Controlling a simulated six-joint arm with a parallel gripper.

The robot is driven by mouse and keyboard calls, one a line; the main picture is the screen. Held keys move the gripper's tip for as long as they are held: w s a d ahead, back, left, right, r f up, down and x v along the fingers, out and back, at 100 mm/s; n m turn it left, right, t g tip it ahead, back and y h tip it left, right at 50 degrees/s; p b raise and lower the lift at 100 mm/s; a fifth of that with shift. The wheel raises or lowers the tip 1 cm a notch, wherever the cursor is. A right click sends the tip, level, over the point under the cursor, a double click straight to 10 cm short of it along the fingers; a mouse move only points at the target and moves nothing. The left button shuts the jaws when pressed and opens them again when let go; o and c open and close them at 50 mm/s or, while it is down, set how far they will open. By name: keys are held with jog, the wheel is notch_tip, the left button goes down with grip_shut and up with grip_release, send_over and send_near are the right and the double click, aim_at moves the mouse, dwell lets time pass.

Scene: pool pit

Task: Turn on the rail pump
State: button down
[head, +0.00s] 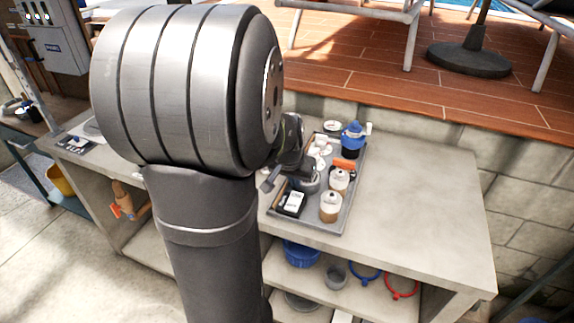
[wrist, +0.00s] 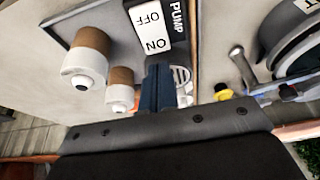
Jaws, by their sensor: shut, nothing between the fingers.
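The pump switch (wrist: 152,27) is a white rocker marked OFF and ON in a black frame labelled PUMP, at the top middle of the wrist view. It looks like the black and white block (head: 293,203) at the front left of the grey tray in the head view. My gripper (wrist: 158,72) is shut and empty, with its dark fingertips just beside the ON end of the rocker. I cannot tell whether they touch it, nor which way the rocker is tilted. In the head view my gripper (head: 268,184) is at the tray's left side, partly hidden by my arm.
White and brown cylinders (head: 331,206) stand right of the switch; one shows large in the wrist view (wrist: 86,62). A blue-topped item (head: 352,136) and an orange piece (head: 344,164) sit farther back on the tray (head: 345,218). The bench top (head: 425,195) to the right is clear.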

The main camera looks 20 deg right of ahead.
aim_at(296, 195)
jog(key=shift+s+a+x, duration=0.15)
jog(key=shift+x, duration=0.7)
jog(key=shift+s+a+x, duration=0.1)
jog(key=shift+x, duration=0.75)
jog(key=shift+f, duration=0.2)
jog(key=shift+w+d+f+g+y, duration=0.1)
jog(key=shift+d+f+g+y, duration=0.05)
jog(key=shift+f+g+y, duration=0.15)
jog(key=shift+r, duration=0.1)
jog(key=shift+s+a+r, duration=0.2)
jog(key=shift+s+a, duration=0.35)
notch_tip(296, 195, up, 14)
jog(key=shift+f, duration=0.1)
